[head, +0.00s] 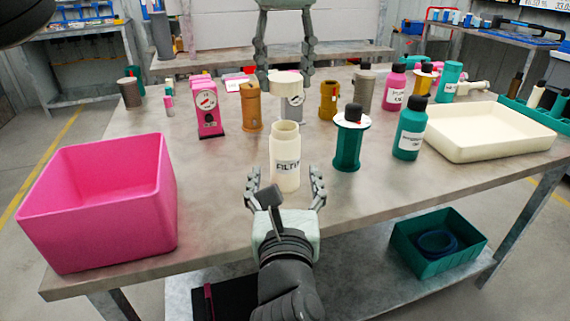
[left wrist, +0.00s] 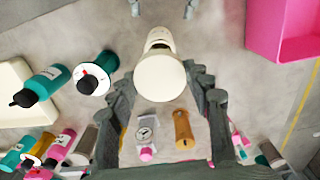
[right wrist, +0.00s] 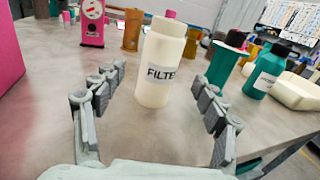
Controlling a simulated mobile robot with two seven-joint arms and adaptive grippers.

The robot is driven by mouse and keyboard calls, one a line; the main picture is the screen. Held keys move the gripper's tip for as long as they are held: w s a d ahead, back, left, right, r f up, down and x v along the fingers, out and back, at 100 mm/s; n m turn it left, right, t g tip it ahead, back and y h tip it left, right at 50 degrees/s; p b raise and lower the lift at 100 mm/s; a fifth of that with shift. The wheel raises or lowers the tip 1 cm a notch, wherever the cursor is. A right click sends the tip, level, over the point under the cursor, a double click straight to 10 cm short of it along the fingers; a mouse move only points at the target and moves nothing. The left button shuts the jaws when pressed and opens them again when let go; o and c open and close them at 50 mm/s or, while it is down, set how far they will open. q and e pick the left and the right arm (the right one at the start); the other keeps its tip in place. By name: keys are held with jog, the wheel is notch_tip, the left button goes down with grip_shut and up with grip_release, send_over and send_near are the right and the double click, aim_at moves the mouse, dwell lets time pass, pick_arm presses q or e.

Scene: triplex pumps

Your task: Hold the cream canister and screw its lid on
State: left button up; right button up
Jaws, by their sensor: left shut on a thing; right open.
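The cream canister (head: 285,168) stands upright and open-topped on the table, its neck bare; in the right wrist view (right wrist: 160,60) its label reads FILTER. My left gripper (head: 285,82) comes from the far side and is shut on the cream lid (head: 284,90), holding it above and slightly beyond the canister's mouth. The left wrist view shows the lid (left wrist: 160,85) between the fingers, with the canister (left wrist: 159,38) partly hidden behind it. My right gripper (head: 284,186) is open at the near side, its fingers either side of the canister's lower part, apart from it.
A pink bin (head: 100,215) stands at the left table edge. A green-and-white spool-like part (head: 348,145) and a teal bottle (head: 409,132) stand right of the canister. Pink (head: 207,108) and orange (head: 252,110) parts stand behind. A cream tray (head: 485,135) lies at right.

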aim_at(285, 161)
jog(key=w, duration=0.7)
jog(key=shift+w, duration=0.35)
grip_shut()
pick_arm(q)
jog(key=shift+f, duration=2.55)
jog(key=shift+f, duration=0.85)
jog(key=shift+f, duration=0.6)
